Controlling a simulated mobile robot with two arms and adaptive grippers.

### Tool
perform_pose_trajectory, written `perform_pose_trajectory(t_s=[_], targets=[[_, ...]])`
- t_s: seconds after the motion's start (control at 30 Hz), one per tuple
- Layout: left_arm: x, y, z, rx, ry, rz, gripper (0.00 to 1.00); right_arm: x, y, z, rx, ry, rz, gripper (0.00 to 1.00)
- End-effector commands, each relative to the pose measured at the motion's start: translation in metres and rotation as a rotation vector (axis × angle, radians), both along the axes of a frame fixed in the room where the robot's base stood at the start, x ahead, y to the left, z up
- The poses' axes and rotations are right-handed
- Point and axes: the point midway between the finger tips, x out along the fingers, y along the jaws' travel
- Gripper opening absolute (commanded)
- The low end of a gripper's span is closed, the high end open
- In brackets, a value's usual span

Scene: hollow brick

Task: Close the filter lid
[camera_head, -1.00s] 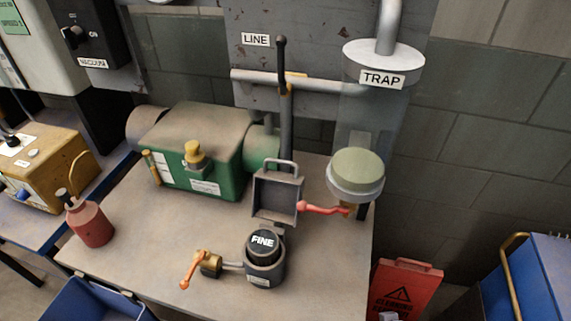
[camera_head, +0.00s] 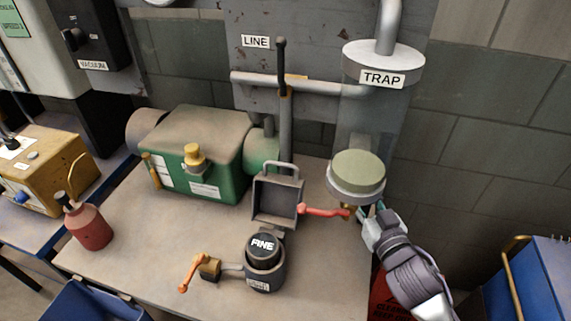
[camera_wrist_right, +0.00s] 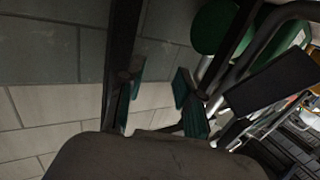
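The filter lid (camera_head: 277,197) is a grey square shell with a loop handle on its top edge. It stands open, upright behind the round filter body (camera_head: 265,278), whose dark insert (camera_head: 263,246) reads "FINE". My right gripper (camera_head: 370,212) is at the table's right edge, beside the base of the trap and to the right of the lid, apart from it. In the right wrist view its green-padded fingers (camera_wrist_right: 158,100) are spread with nothing between them. My left gripper is not in view.
The trap cylinder (camera_head: 358,180) and a red lever (camera_head: 323,210) stand between my right gripper and the lid. An orange-handled valve (camera_head: 196,270) is left of the filter. A green pump (camera_head: 200,150) sits behind left.

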Motion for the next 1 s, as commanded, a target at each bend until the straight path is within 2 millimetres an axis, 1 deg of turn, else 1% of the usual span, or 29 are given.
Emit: perform_pose_trajectory(t_s=[0.03,0.1,0.2,0.27,0.37,0.5,0.6,0.7,0.77,0.87,1.0], targets=[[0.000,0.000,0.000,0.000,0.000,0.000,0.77,0.013,0.011,0.020,0.006,-0.095,0.083,0.35],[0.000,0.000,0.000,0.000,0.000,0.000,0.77,0.021,0.027,0.042,0.021,-0.196,0.213,0.35],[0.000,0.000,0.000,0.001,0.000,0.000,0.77,0.023,0.044,0.062,0.024,-0.289,0.414,0.35],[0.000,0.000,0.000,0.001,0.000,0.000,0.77,0.021,0.051,0.069,0.014,-0.317,0.538,0.35],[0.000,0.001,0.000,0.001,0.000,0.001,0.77,0.015,0.054,0.071,-0.018,-0.318,0.737,0.35],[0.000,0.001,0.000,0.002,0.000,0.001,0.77,0.006,0.044,0.066,-0.068,-0.254,0.941,0.35],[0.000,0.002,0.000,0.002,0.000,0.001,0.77,0.001,0.037,0.062,-0.092,-0.210,1.021,0.35],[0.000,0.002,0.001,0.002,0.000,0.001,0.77,-0.002,0.035,0.060,-0.100,-0.186,1.057,0.35],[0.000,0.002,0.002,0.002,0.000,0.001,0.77,-0.002,0.039,0.060,-0.101,-0.183,1.064,0.35],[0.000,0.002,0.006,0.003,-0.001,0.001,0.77,0.001,0.051,0.062,-0.097,-0.184,1.064,0.35],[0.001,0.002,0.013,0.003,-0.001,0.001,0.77,0.006,0.078,0.063,-0.096,-0.184,1.064,0.35]])
